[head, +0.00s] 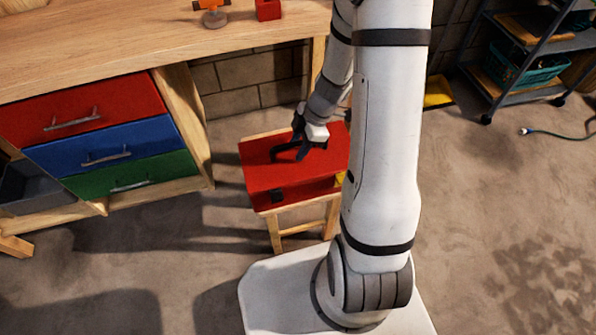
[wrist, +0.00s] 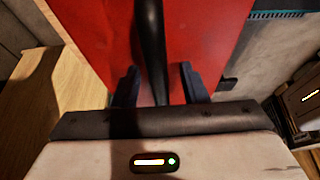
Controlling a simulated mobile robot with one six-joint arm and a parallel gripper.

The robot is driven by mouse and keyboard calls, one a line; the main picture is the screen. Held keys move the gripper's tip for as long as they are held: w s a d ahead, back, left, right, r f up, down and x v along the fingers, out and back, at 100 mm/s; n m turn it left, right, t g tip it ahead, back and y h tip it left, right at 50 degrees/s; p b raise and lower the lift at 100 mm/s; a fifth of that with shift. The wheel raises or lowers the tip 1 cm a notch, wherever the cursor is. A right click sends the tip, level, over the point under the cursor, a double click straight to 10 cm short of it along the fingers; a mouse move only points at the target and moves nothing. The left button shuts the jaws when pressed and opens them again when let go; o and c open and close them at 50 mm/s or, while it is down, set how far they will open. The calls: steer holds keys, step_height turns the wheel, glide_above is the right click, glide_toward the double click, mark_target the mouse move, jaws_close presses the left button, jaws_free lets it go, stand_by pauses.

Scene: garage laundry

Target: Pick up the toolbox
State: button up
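The red toolbox (head: 265,177) sits on a small wooden stool (head: 275,232) in the head view, and its red lid (wrist: 205,40) fills the middle of the wrist view. Its black handle (wrist: 152,45) runs along the top of the lid. My gripper (head: 299,149) is over the lid at the handle. In the wrist view my gripper (wrist: 160,82) is open, with one finger on each side of the handle and a gap on both sides. My arm hides the toolbox's right end in the head view.
A wooden workbench (head: 110,45) with red, blue and green drawers stands at the left and behind. A shelf cart (head: 515,75) with a teal basket (head: 525,68) stands at the back right.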

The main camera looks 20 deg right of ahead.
steer(key=shift+f+b, duration=0.1)
steer(key=shift+b, duration=0.25)
stand_by(0.4)
jaws_close()
stand_by(1.3)
